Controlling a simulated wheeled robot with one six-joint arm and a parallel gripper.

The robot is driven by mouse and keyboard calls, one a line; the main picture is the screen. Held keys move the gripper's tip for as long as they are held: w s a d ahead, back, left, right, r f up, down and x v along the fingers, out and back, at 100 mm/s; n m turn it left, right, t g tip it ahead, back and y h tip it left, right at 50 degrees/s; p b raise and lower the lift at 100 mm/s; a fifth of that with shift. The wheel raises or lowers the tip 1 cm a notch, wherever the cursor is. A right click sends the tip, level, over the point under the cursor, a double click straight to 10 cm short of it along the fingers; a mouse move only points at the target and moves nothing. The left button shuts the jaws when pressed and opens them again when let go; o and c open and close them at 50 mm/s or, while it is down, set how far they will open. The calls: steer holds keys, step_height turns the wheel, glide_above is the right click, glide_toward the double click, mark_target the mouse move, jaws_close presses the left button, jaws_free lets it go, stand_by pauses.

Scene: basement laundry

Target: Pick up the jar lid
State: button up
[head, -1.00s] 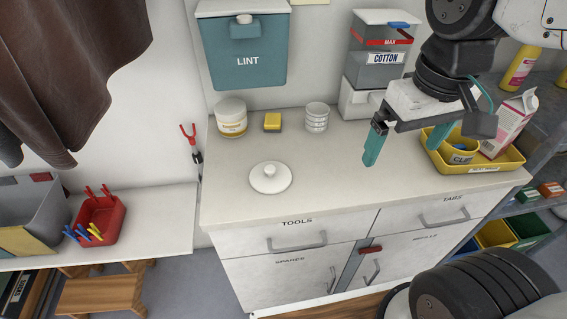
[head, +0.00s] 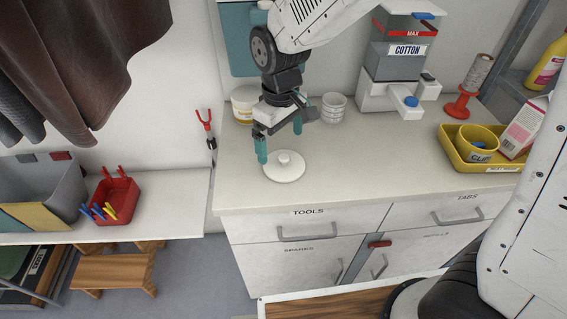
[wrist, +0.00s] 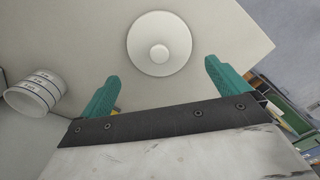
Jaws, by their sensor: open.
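The jar lid (head: 284,168) is a round white disc with a small knob on top. It lies flat, knob up, on the countertop near the front edge. In the wrist view the lid (wrist: 159,45) sits ahead of my fingertips, roughly centred between them and apart from both. My gripper (head: 280,142) has two teal fingers and hangs just behind the lid in the head view. In the wrist view my gripper (wrist: 158,70) is open, its fingers wide apart with nothing between them.
Behind my gripper stand a jar with a yellow label (head: 244,104) and stacked white cups (head: 333,107). The counter (head: 375,165) between lid and tray is clear.

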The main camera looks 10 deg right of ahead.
mark_target(282, 155)
steer(key=f, duration=0.5)
steer(key=shift+s+f, duration=0.15)
steer(key=shift+s, duration=0.05)
steer(key=c, duration=0.7)
steer(key=shift+r, duration=0.2)
